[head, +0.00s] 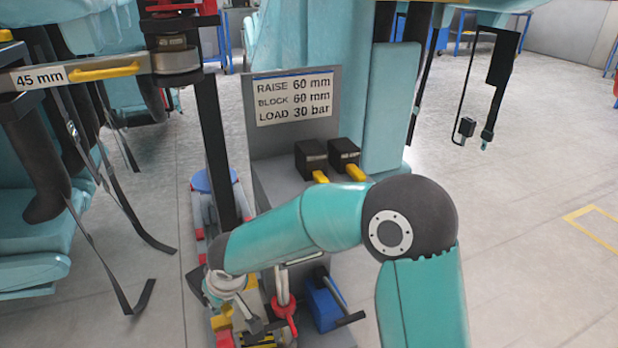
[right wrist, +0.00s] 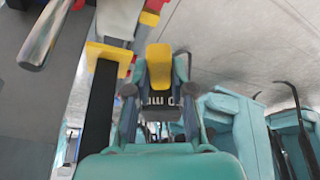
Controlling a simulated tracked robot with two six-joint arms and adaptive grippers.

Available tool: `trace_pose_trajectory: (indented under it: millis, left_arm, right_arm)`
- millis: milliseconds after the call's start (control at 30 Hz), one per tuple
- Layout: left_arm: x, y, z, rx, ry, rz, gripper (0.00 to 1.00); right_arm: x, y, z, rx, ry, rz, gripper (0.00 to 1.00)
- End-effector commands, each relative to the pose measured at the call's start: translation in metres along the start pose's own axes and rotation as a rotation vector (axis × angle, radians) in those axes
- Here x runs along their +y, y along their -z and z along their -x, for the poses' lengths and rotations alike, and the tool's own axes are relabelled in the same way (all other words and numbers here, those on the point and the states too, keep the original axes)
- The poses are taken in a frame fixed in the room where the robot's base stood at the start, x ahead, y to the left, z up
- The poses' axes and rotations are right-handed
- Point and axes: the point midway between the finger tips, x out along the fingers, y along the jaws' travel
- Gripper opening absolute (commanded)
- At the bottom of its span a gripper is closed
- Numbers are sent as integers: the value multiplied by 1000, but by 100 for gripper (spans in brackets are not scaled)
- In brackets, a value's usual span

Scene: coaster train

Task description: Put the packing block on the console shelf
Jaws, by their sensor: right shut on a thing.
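My right gripper (right wrist: 160,68) is shut on a block with a yellow grip (right wrist: 158,62) and a partly hidden label (right wrist: 160,101) ending in "0 mm". I take it to be the packing block. In the head view my right gripper (head: 226,305) is low, left of the console's foot, and the held block cannot be made out clearly there. The grey console (head: 262,150) carries a sign reading raise 60 mm, block 60 mm, load 30 bar. Its shelf (head: 274,188) holds two dark blocks (head: 311,159) with yellow grips. My left gripper is not in view.
A dark upright post (head: 216,150) stands left of the console. A grey bar marked 45 mm (head: 35,78) sits at upper left. Teal seats and hanging straps are at left. The right floor is clear.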

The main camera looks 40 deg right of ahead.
Motion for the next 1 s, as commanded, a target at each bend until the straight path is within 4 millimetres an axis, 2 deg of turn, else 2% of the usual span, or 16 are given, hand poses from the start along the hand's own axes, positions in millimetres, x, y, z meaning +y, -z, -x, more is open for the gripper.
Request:
trace_pose_trajectory:
  millis: [133, 333, 567, 667, 767, 1000]
  left_arm:
    - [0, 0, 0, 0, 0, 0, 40]
    - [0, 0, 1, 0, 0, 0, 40]
    - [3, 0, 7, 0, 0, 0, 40]
    - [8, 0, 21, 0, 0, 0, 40]
    - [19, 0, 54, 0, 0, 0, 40]
    - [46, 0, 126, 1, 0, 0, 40]
  right_arm:
    - [10, -3, 3, 4, -8, -22, 0]
    - [14, -6, 4, 1, -3, -9, 0]
    - [7, -8, 9, -12, 64, 148, 0]
    - [4, -7, 22, -15, 110, 254, 0]
    - [9, -4, 51, -13, 155, 354, 0]
    - [40, 2, 116, -2, 187, 425, 0]
